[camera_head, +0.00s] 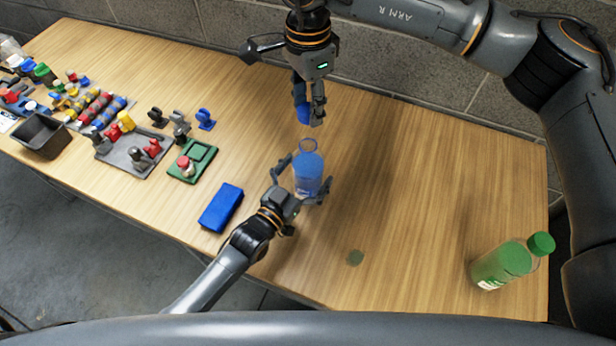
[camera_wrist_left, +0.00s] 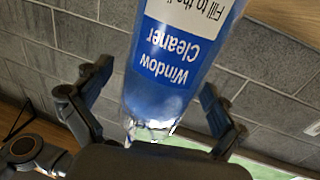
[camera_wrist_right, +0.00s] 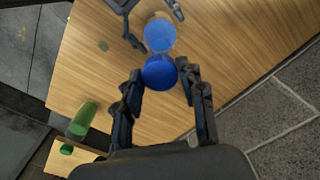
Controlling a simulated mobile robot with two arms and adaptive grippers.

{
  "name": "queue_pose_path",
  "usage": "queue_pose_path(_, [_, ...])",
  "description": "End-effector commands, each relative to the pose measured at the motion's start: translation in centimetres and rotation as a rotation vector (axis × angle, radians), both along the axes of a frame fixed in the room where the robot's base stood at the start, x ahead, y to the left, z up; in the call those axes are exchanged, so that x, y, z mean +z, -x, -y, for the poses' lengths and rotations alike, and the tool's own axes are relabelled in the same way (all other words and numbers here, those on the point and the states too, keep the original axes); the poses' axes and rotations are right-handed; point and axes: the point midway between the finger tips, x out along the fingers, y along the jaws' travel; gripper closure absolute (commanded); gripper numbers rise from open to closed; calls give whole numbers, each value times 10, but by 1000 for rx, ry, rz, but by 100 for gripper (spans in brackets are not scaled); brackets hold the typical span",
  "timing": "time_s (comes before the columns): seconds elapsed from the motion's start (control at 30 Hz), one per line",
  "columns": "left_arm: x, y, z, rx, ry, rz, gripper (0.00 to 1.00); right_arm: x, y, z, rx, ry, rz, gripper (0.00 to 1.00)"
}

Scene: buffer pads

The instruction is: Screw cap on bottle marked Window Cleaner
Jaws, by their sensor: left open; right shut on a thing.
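The blue bottle (camera_head: 308,181) stands upright near the table's middle with its neck open. Its "Window Cleaner" label (camera_wrist_left: 165,60) shows upside down in the left wrist view. My left gripper (camera_head: 306,176) is open, one finger on each side of the bottle, without a visible grip on it. My right gripper (camera_head: 311,113) is shut on a blue cap (camera_head: 303,112), beyond the bottle's neck in the head view. In the right wrist view the cap (camera_wrist_right: 159,72) sits between the fingertips, apart from the bottle (camera_wrist_right: 160,34).
A blue block (camera_head: 221,207), a green tray (camera_head: 191,161), a grey tray (camera_head: 132,152) and a dark bin (camera_head: 42,136) lie left. The table (camera_head: 410,190) is mostly clear right of the blue bottle.

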Motion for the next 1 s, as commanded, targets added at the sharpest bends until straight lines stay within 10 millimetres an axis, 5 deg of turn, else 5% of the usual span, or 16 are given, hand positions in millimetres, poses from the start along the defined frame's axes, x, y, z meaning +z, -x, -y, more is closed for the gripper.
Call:
queue_pose_path(0.07, [0, 0, 0, 0, 0, 0, 4, 0, 0, 0, 0, 0, 0, 70])
queue_pose_path(0.5, [0, 0, 0, 0, 0, 0, 88, 0, 0, 0, 0, 0, 0, 70])
queue_pose_path(1.0, [0, 0, 0, 0, 0, 0, 88, -50, 0, 1, 0, 3, -1, 70])
